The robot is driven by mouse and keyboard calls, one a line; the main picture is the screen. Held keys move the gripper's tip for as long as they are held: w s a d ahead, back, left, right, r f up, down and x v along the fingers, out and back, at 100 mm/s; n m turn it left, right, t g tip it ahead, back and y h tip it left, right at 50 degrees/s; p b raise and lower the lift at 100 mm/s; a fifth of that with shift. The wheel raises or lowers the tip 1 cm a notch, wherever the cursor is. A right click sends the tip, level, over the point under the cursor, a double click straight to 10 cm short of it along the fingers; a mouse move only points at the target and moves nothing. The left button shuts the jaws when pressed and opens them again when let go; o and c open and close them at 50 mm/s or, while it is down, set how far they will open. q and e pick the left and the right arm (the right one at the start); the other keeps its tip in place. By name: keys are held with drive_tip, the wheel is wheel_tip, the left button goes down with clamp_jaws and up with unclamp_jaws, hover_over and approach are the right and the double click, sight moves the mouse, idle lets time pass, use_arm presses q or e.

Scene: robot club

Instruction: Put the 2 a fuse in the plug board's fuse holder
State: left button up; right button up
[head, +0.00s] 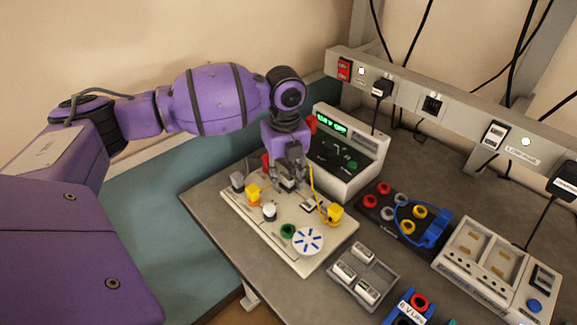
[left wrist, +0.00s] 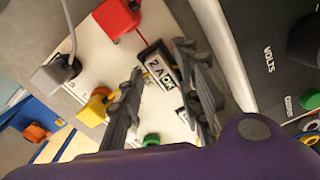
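My left gripper (head: 288,176) points down over the back part of the cream plug board (head: 270,234). My right gripper is not in view.
A meter box (head: 345,150) with a green display stands close behind the board. Yellow plugs (head: 334,213), a white dial (head: 308,241) and a red plug (left wrist: 118,16) rise from the board near the gripper. A black jack board (head: 380,222) and a grey console (head: 490,268) lie to the right.

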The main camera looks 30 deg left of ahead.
sight(286, 178)
use_arm(q)
wheel_tip(286, 178, up, 12)
drive_tip(key=shift+r, duration=0.15)
idle(0.3)
drive_tip(key=shift+s+d, duration=0.1)
idle(1.8)
